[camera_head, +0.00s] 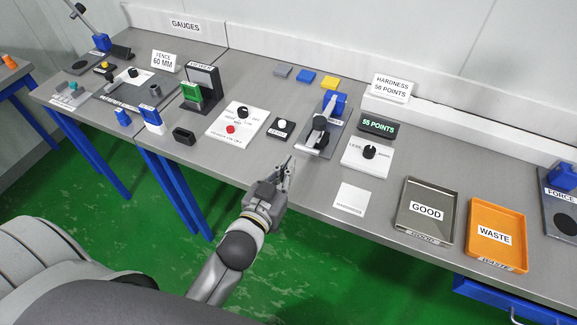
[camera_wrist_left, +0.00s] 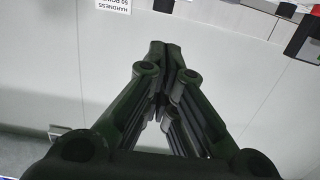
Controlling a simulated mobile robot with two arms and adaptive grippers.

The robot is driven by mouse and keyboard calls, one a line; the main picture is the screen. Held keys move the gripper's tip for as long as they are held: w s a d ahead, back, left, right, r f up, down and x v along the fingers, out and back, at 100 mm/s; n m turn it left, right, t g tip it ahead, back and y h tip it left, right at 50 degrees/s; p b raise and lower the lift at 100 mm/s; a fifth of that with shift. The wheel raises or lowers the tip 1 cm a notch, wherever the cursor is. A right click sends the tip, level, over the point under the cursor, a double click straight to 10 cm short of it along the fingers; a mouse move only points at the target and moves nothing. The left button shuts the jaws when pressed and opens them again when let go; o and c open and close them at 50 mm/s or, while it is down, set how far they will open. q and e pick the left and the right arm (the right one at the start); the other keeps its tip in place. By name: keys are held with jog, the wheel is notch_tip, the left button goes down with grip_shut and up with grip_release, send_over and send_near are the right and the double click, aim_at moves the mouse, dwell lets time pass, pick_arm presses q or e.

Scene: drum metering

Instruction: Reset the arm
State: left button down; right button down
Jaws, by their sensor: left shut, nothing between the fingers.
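My left gripper (camera_head: 286,172) is shut and empty. In the head view it is over the front edge of the grey bench (camera_head: 317,197), left of the white hardness card (camera_head: 351,198) and in front of the blue-topped hardness device (camera_head: 324,127). In the left wrist view its closed fingers (camera_wrist_left: 165,50) meet at the top middle, with nothing between them. The arm reaches in from the lower left. My right gripper is not in view.
A grey GOOD tray (camera_head: 408,235) and an orange WASTE tray (camera_head: 474,247) stand at the right. A white dial panel (camera_head: 367,156) and a 55 POINTS display (camera_head: 380,125) are behind the card. A control panel (camera_head: 226,124) and several small blocks sit to the left.

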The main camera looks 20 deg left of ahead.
pick_arm(q)
jog(key=s+a+f+g+y, duration=0.2)
jog(key=s+a+f+g, duration=0.2)
jog(key=s+f+g, duration=0.25)
jog(key=s+d+f+m+g+h, duration=0.1)
jog(key=s+f+g, duration=0.1)
jog(key=s+g, duration=0.35)
jog(key=s+d+f+m+g+h, duration=0.1)
jog(key=s+f+g, duration=0.1)
jog(key=s, duration=0.7)
notch_tip(320, 180, down, 27)
jog(key=s, duration=0.2)
jog(key=s+a+f+g+b, duration=0.1)
jog(key=s+a+f+g, duration=0.1)
jog(key=s+f, duration=1.4)
jog(key=shift+s+a+f+y+b, duration=0.2)
jog(key=shift+a+y+b, duration=0.1)
jog(key=shift+a, duration=0.35)
